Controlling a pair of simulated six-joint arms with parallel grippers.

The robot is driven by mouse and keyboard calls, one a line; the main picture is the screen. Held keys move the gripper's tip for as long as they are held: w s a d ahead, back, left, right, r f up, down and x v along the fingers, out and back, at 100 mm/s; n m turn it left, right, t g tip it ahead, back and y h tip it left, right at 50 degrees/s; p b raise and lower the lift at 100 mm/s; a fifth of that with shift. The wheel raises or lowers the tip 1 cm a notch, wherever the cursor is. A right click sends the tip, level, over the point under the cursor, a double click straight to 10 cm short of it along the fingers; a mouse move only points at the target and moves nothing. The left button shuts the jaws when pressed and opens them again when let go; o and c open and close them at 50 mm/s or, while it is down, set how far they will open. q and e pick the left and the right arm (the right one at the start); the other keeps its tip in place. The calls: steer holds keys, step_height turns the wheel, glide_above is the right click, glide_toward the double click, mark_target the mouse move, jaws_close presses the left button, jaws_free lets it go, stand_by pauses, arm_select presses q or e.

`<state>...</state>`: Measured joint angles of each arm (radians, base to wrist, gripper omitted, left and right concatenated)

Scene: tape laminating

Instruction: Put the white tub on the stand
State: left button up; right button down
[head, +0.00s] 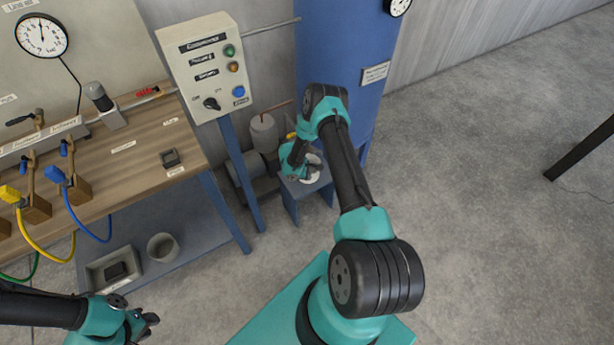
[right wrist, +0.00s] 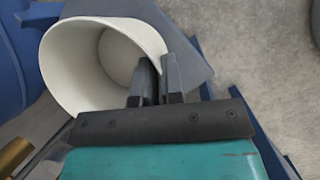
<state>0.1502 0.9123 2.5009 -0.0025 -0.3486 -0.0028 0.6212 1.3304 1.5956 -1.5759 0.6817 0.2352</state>
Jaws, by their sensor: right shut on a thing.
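The white tub (right wrist: 62,62) is open-mouthed in the right wrist view, its mouth facing the camera. My right gripper (right wrist: 158,75) is shut on the tub's rim, one finger inside the wall. In the head view the tub (head: 313,170) shows as a small white patch beside my right gripper (head: 299,172), mostly hidden by the arm. The small blue stand (head: 290,200) is right below. A blue-grey surface lies behind the tub in the wrist view; I cannot tell whether the tub touches it. My left gripper (head: 148,324) is empty at the lower left; its opening is unclear.
A large blue tank (head: 340,50) stands behind the stand. A control box (head: 206,66) on a blue post is left of it. The wooden bench (head: 130,150) holds hoses and clamps; a grey tray (head: 118,268) and a cup (head: 162,247) sit below.

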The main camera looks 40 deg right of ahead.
steer(key=shift+w+d+f, duration=0.1)
steer(key=shift+w+d, duration=0.55)
steer(key=shift+d, duration=0.05)
steer(key=shift+w+d, duration=0.15)
steer(key=shift+w+d+f, duration=0.1)
steer(key=shift+f, duration=1.65)
steer(key=c, duration=1.2)
jaws_free()
steer(key=shift+c, duration=0.2)
steer(key=v, duration=1.2)
